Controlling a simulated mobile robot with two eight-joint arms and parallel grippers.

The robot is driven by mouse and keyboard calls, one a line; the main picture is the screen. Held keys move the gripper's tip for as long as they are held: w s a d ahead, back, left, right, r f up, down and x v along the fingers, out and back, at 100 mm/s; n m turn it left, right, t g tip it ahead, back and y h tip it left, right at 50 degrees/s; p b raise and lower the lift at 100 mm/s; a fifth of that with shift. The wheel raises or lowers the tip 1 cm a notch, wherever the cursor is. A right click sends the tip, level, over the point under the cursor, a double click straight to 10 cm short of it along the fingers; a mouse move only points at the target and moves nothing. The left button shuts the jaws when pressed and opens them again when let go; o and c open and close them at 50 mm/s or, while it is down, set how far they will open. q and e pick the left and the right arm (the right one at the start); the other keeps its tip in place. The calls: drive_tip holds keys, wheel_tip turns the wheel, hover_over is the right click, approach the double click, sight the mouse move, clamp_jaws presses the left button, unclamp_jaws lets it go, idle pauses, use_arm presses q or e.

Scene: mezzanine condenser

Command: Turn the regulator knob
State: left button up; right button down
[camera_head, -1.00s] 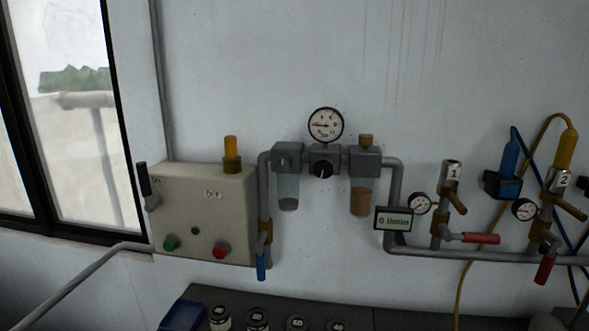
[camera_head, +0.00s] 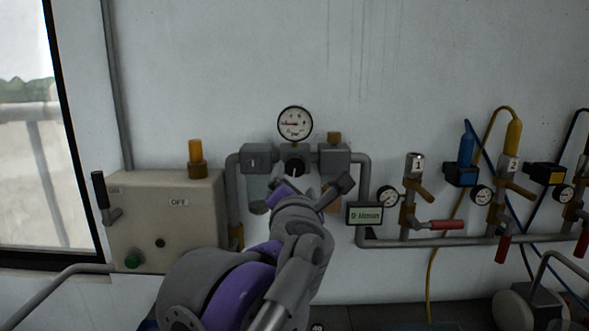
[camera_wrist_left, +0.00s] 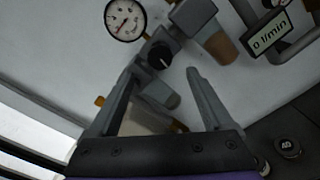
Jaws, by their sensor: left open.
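The regulator knob (camera_head: 296,168) is small, round and black, on the front of the grey regulator block on the wall. It also shows in the left wrist view (camera_wrist_left: 160,55), just beyond the fingertips. A round white pressure gauge (camera_head: 295,124) sits above it; its needle points left. My left gripper (camera_head: 311,188) is open in front of and slightly below the knob. In the left wrist view my left gripper (camera_wrist_left: 161,73) has its fingers spread, with nothing held between them. The knob appears between and beyond the tips; contact is not visible. My arm hides parts of the bowls below the block.
A beige control box (camera_head: 165,225) with an OFF label is at left. A flow display (camera_head: 364,214) and pipe are at right, close to my gripper. Valves with red handles (camera_head: 445,225) and hoses are further right. The wall above the gauge is bare.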

sight(295, 169)
use_arm(q)
drive_tip(key=w+p, duration=0.1)
drive_tip(key=w, duration=0.8)
drive_tip(key=shift+w, duration=0.35)
clamp_jaws()
